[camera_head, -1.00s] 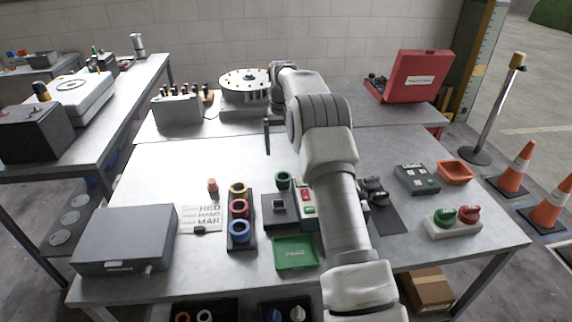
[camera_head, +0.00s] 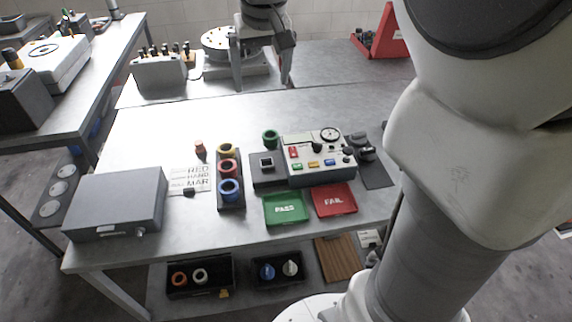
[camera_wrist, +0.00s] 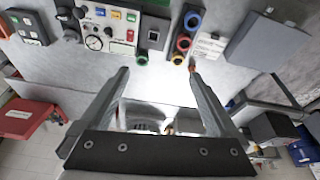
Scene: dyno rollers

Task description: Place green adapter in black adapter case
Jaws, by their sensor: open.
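The green adapter (camera_head: 270,138) is a small green ring standing on the table behind the dark square fixture; it also shows in the wrist view (camera_wrist: 193,20). A narrow black rack (camera_head: 231,203) left of it holds yellow, red and blue rings. On the lower shelf a black open case (camera_head: 200,291) holds an orange and a white ring. Another black case (camera_head: 281,283) holds a blue and a white one. I cannot tell which is the adapter case. My gripper (camera_head: 262,84) is open and empty, above the back of the table, behind the green adapter.
A control panel (camera_head: 318,160) stands right of the green adapter, with green PASS (camera_head: 286,208) and red FAIL (camera_head: 334,200) trays in front. A grey case (camera_head: 117,204) is at the left. My arm hides the right side.

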